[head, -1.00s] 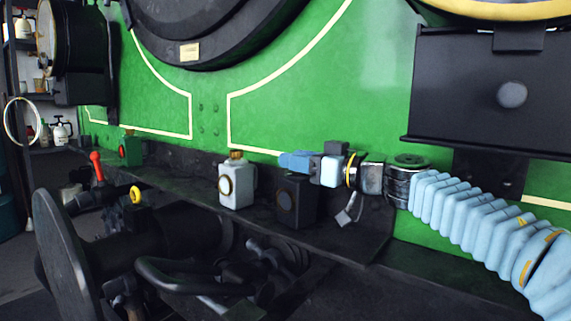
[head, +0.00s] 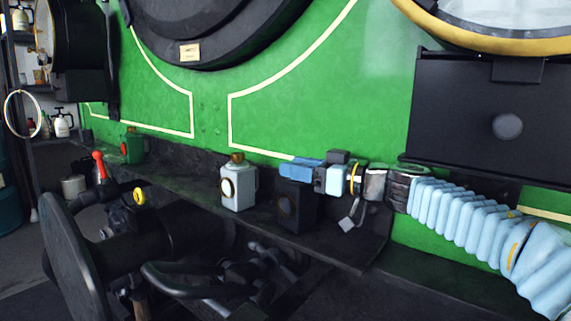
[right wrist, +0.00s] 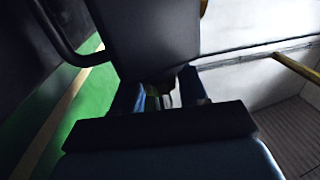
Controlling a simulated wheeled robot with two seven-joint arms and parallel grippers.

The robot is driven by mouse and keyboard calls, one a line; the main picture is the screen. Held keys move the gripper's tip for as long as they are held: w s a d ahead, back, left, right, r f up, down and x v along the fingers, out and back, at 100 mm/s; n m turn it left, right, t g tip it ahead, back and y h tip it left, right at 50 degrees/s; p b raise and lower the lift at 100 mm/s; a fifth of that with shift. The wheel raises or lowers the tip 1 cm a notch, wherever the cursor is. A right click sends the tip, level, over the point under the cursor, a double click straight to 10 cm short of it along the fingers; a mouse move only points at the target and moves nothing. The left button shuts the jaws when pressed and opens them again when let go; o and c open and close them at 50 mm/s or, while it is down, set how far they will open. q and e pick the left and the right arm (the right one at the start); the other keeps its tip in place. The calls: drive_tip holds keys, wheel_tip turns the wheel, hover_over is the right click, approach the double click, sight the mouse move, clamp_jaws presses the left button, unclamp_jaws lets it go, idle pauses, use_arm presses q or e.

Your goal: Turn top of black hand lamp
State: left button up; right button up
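The black hand lamp (head: 296,208) stands upright on the dark ledge below the green tram front, just right of a white lamp. Its top is hidden behind my right gripper (head: 300,170), which reaches in level from the right. In the right wrist view a dark body (right wrist: 150,40), apparently the lamp, fills the upper middle. It narrows down to between the two blue fingertips of my right gripper (right wrist: 163,92). The fingers are apart around this narrow part; shadow hides whether they press on it. My left gripper is not in view.
The white lamp (head: 238,186) with a brass cap stands close left of the black one. A green lamp (head: 131,147) stands farther left on the ledge (head: 185,180). A black panel (head: 480,115) is above my right arm. Pipes and a round buffer (head: 78,260) are below.

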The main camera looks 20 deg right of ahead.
drive_tip(key=shift+o, duration=1.2)
drive_tip(key=shift+r, duration=0.1)
drive_tip(key=shift+d, duration=0.15)
drive_tip(key=v, duration=1.3)
drive_tip(key=shift+s, duration=0.25)
drive_tip(key=shift+r, duration=0.1)
